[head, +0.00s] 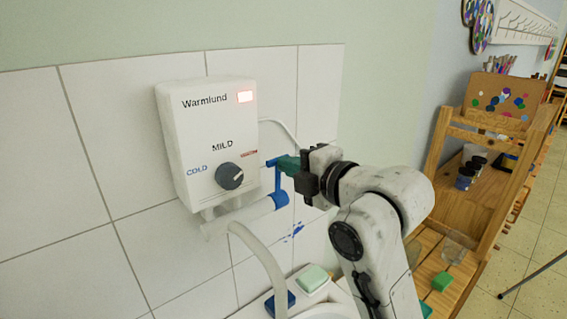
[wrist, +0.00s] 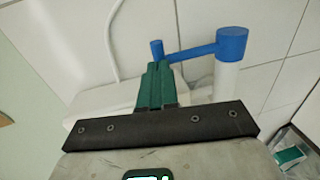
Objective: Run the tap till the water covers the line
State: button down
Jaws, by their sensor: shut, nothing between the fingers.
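The white water heater (head: 207,140) hangs on the tiled wall, with a dark dial (head: 229,176) and a lit red display. Its blue tap lever (head: 278,180) sits at the lower right, on a white pipe with a blue end. The lever also shows in the wrist view (wrist: 200,50). My gripper (head: 285,164) has its green fingers shut and empty, close beside the lever's knob end. In the wrist view the fingers (wrist: 157,72) point at the knob; contact cannot be told. The white spout (head: 263,258) curves down toward the basin (head: 325,312), mostly cut off. No water or line is visible.
A blue block (head: 281,302) and a green-topped sponge (head: 313,278) lie by the basin rim. To the right stands a wooden shelf (head: 440,165) with dark jars (head: 465,178), a clear container (head: 453,247) and a green block (head: 442,281). Open floor lies farther right.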

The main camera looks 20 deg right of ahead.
jog(key=shift+w, duration=0.2)
jog(key=shift+w+a+r+b, duration=0.1)
jog(key=shift+w+a+b, duration=0.1)
jog(key=shift+w+b, duration=0.25)
